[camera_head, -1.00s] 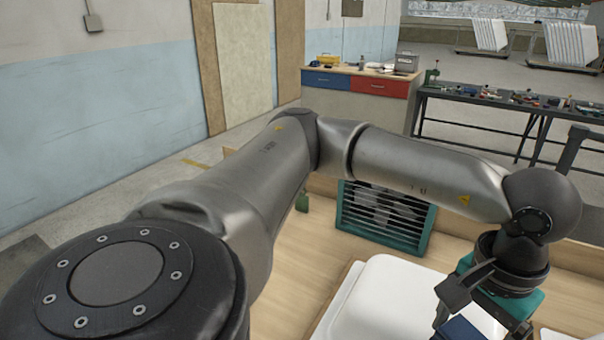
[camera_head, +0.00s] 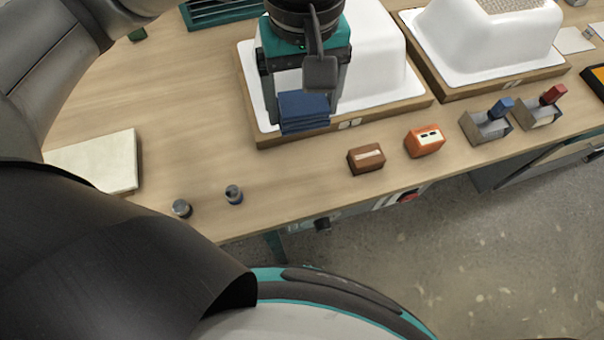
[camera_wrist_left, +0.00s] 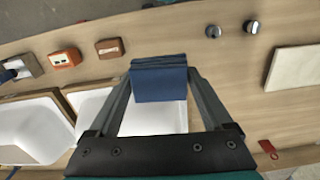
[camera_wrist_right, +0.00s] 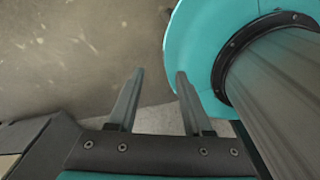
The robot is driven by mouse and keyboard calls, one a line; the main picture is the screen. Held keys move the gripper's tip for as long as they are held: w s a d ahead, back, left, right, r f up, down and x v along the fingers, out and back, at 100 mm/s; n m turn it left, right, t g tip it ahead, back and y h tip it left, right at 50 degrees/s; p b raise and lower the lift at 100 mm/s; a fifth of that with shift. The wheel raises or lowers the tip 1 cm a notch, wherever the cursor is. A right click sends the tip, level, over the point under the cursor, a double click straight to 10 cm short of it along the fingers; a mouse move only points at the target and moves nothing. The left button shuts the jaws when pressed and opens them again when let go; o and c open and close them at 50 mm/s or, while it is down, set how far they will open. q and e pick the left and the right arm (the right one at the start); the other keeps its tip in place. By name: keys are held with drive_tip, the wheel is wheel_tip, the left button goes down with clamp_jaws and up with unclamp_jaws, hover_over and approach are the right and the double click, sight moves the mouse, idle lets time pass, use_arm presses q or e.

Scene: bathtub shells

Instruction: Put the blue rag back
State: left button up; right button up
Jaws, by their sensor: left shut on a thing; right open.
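The folded blue rag (camera_head: 303,112) is held between the fingers of my left gripper (camera_head: 303,100), above the front edge of the nearer white tub shell's wooden base. It also shows in the left wrist view (camera_wrist_left: 159,84), gripped between the two fingertips. Whether the rag touches the base below cannot be told. My right gripper (camera_wrist_right: 158,75) shows only in the right wrist view; its fingers are apart and empty, over bare floor beside my own teal base.
The nearer white tub shell (camera_head: 372,50) and a second one (camera_head: 480,40) stand on the wooden bench (camera_head: 180,100). Along the front are a brown block (camera_head: 366,158), an orange block (camera_head: 425,141), two small trays (camera_head: 487,127), two metal knobs (camera_head: 234,194) and a pale slab (camera_head: 95,162).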

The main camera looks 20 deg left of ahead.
use_arm(q)
drive_tip(key=shift+s+d+f+n, duration=0.1)
drive_tip(key=shift+d+f+n, duration=0.1)
drive_tip(key=shift+n, duration=0.1)
drive_tip(key=shift+d+f, duration=0.1)
drive_tip(key=shift+f, duration=0.15)
drive_tip(key=b, duration=0.4)
hover_over(304, 180)
wheel_tip(304, 180, down, 14)
drive_tip(key=shift+f, duration=0.65)
wheel_tip(304, 180, down, 4)
drive_tip(key=shift+r+b, duration=0.2)
drive_tip(key=shift+b, duration=0.2)
drive_tip(key=shift+f, duration=0.15)
use_arm(e)
drive_tip(key=shift+t, duration=0.3)
drive_tip(key=w+f, duration=0.1)
drive_tip(key=w+d+f, duration=0.1)
drive_tip(key=f, duration=0.1)
drive_tip(key=w+d+f, duration=0.1)
drive_tip(key=shift+f, duration=0.35)
use_arm(q)
drive_tip(key=shift+f, duration=0.1)
use_arm(e)
drive_tip(key=shift+f, duration=0.15)
